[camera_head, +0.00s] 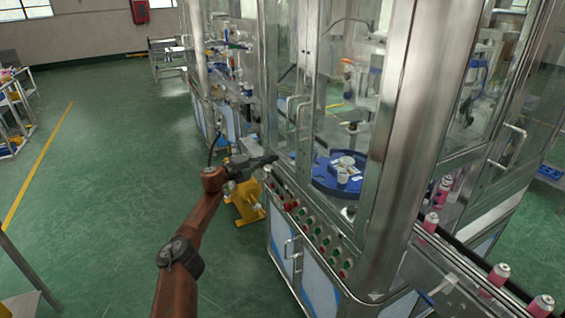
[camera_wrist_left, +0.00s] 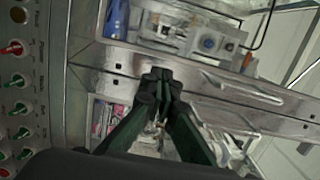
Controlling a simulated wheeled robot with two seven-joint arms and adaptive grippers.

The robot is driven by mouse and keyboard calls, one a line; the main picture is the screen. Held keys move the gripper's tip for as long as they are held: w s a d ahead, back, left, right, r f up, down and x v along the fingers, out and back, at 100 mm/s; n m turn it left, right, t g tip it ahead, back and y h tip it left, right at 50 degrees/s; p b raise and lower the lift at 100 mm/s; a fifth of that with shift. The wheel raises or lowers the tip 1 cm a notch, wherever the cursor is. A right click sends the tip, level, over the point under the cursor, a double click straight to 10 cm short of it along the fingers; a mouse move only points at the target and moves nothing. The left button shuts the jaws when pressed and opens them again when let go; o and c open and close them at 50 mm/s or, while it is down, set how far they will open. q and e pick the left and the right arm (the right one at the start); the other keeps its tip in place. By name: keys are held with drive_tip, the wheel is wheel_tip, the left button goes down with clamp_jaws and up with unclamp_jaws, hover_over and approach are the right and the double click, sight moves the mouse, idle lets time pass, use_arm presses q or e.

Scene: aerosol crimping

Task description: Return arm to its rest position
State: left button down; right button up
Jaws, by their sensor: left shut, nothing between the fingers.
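My left arm comes up from the bottom of the head view, stretched forward beside the machine cabinet. Its gripper (camera_head: 262,163) is at the cabinet's near left corner, just above the level of the button panel. In the left wrist view the two dark fingers (camera_wrist_left: 160,82) meet at their tips, shut with nothing between them. My right gripper is in neither view.
The glass-walled machine (camera_head: 385,140) with steel posts fills the right side. Its panel of red and green buttons (camera_head: 312,232) is close to my left arm. Pink cans (camera_head: 499,275) stand on a conveyor at lower right. Green floor (camera_head: 110,150) is open at left.

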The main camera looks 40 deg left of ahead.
use_arm(q)
drive_tip(key=shift+s+a+r, duration=0.1)
drive_tip(key=shift+s+a, duration=0.5)
drive_tip(key=shift+a, duration=0.3)
